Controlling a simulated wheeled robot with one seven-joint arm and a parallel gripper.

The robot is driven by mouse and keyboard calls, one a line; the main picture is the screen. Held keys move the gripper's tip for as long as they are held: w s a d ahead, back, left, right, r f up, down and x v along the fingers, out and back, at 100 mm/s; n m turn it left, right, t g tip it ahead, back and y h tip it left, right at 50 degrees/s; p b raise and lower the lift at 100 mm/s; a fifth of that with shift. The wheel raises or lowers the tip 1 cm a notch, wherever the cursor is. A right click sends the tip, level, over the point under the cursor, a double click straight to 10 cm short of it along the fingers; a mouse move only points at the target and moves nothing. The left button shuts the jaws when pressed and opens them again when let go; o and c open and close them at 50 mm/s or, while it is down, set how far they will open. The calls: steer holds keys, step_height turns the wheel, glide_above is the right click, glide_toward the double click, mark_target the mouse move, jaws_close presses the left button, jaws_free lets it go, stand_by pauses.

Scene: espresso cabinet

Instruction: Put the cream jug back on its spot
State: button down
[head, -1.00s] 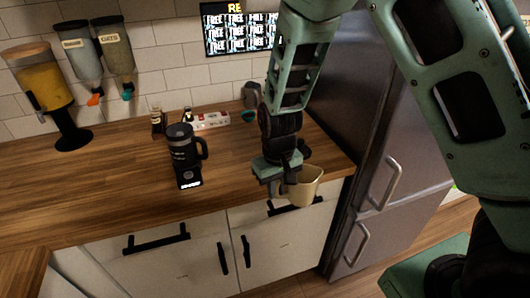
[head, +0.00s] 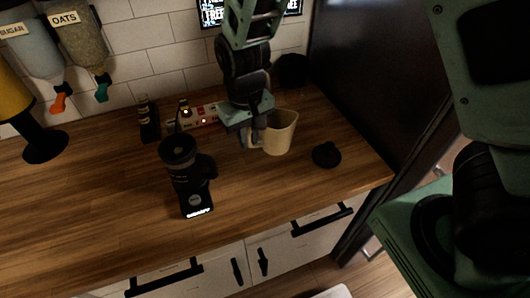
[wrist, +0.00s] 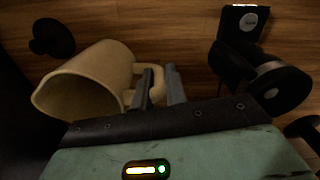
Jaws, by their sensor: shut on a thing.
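I cannot tell whether the jug's base touches the counter. No marked spot for the jug can be made out.
A black grinder (head: 185,170) stands left of the jug. A small black knob-like object (head: 326,154) sits to its right. The front counter is clear.

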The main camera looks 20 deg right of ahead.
steer(key=shift+w+f+p, duration=0.15)
steer(key=shift+f+p, duration=0.85)
steer(key=shift+f, duration=3.95)
steer(key=shift+f, duration=0.15)
steer(key=c, duration=1.4)
jaws_free()
